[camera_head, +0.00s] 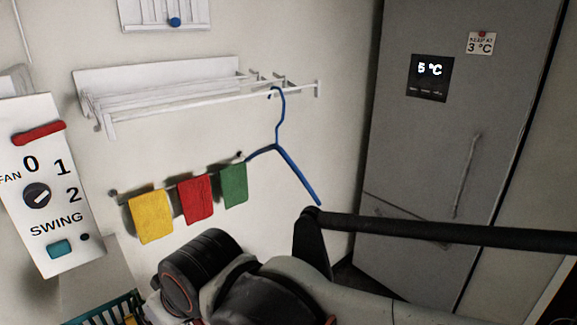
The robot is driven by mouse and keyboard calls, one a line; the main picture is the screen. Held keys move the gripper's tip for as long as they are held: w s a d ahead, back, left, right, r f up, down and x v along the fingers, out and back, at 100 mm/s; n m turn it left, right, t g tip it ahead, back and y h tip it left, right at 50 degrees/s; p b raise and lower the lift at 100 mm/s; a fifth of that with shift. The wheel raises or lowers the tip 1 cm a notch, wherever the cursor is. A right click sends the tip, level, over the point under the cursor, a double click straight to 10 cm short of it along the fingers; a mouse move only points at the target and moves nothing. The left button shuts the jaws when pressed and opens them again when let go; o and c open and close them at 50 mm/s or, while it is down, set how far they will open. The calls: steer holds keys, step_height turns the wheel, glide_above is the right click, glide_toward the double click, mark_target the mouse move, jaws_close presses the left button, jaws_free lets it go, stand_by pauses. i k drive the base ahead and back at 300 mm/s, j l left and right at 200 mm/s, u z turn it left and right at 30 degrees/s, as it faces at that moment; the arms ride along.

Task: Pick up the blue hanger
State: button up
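The blue hanger (281,149) hangs by its hook from the front bar of a white wall rack (215,97), near the rack's right end. It is tilted, with its right arm sloping down to the right and its shorter-looking left arm reaching toward the cloth rail. Links of my arm fill the bottom middle of the view, below the hanger and apart from it in the picture. My gripper's fingers do not show.
Yellow (151,216), red (196,199) and green (233,185) cloths hang on a rail beneath the rack. A fan control panel (47,190) is at left. A grey fridge (450,140) stands at right. A teal basket (108,310) is at bottom left. A black bar (450,233) crosses the lower right.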

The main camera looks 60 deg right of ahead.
mark_target(280, 150)
steer(key=z, duration=1.45)
